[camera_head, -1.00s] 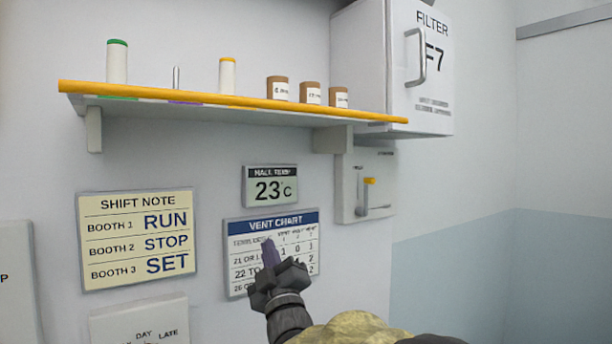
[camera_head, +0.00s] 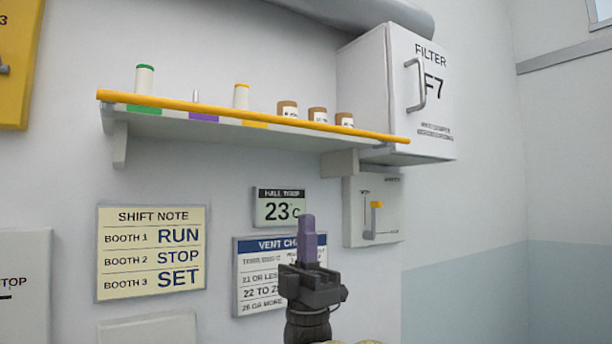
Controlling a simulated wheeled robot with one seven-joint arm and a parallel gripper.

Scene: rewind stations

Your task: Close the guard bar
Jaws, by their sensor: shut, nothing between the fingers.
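A yellow bar (camera_head: 250,115) runs along the front edge of a wall shelf; it is the only bar-like thing that could be the guard bar, and I cannot tell for sure. My gripper (camera_head: 307,222) points upward at lower centre, its purple fingers shut together and empty. It is in front of the vent chart and below the shelf, apart from the bar.
The shelf (camera_head: 240,135) holds a green-topped spool (camera_head: 144,80), a bare peg (camera_head: 196,97), a yellow-topped spool (camera_head: 241,97) and brown jars (camera_head: 317,115). A filter cabinet (camera_head: 395,90) and a lever box (camera_head: 373,210) are at right. The vent chart (camera_head: 262,270) is partly hidden.

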